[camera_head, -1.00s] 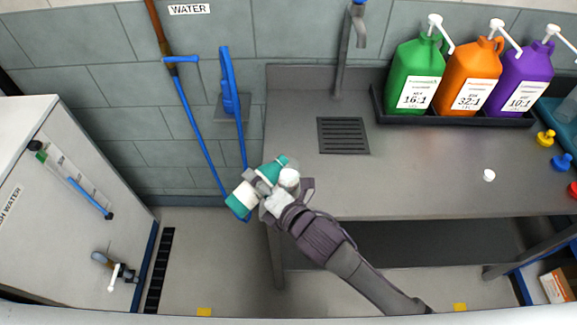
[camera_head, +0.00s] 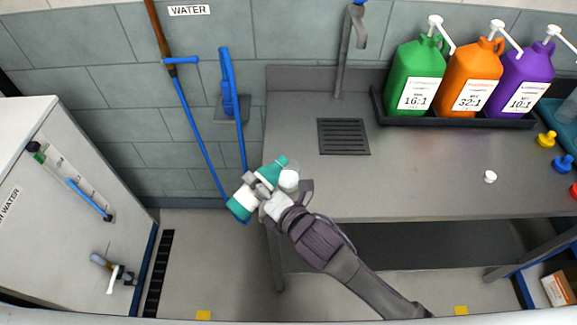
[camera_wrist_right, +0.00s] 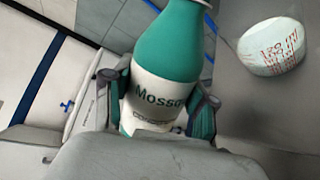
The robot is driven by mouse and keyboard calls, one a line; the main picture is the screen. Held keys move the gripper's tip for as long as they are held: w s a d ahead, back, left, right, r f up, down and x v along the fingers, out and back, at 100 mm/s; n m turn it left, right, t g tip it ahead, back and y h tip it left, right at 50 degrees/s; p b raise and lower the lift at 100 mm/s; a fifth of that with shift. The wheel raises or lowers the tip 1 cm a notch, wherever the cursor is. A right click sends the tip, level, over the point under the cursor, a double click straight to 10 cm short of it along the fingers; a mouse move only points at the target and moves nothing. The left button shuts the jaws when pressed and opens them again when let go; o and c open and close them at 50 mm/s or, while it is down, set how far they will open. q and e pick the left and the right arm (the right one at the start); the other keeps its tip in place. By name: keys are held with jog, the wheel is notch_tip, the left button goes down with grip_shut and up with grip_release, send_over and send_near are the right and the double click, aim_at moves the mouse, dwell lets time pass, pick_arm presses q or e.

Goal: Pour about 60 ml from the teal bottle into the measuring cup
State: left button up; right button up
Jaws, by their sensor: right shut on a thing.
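The teal bottle (camera_head: 240,205) with a white label is held tilted at the counter's left front corner. Its teal shoulder points up and right. In the right wrist view the bottle (camera_wrist_right: 170,50) fills the middle, and its mouth is cut off by the top edge. My right gripper (camera_head: 262,190) is shut around its labelled body. The white measuring cup (camera_wrist_right: 272,47) with red marks stands upright, apart from the bottle in that view. In the head view the cup (camera_head: 289,181) is close beside the bottle's shoulder, partly hidden. Liquid is not visible. My left gripper is not in view.
Green (camera_head: 416,75), orange (camera_head: 468,80) and purple (camera_head: 522,80) jugs stand at the back right. A blue-handled tool leans on the wall at left.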

aim_at(268, 179)
jog(key=shift+w+d+r+n+t+p, duration=0.1)
jog(key=shift+w+d+n+t+p, duration=0.1)
jog(key=shift+n, duration=0.3)
jog(key=shift+w+d+r+n+t+p, duration=0.1)
jog(key=shift+w+n+t+p, duration=0.1)
jog(key=shift+n, duration=0.3)
jog(key=r, duration=0.1)
jog(key=n+p, duration=0.1)
jog(key=r+p, duration=0.1)
jog(key=shift+w+d+r+n+h, duration=0.25)
jog(key=shift+r+n+h, duration=0.05)
jog(key=shift+w+d+f+n+t, duration=0.15)
jog(key=shift+n+t, duration=0.35)
jog(key=shift+n, duration=0.4)
jog(key=shift+s+f+n+b, duration=0.2)
jog(key=shift+f+n+b, duration=0.2)
jog(key=shift+f+b, duration=0.6)
jog(key=shift+a+r+n+t+b, duration=0.3)
jog(key=shift+r+n+t, duration=0.2)
jog(key=shift+n, duration=0.5)
jog(key=shift+s+f+n+b, duration=0.15)
jog(key=shift+f+n+b, duration=0.75)
jog(key=shift+b, duration=0.3)
jog(key=shift+a+r+n+t, duration=0.1)
jog(key=shift+n+t, duration=0.4)
jog(key=shift+n, duration=0.4)
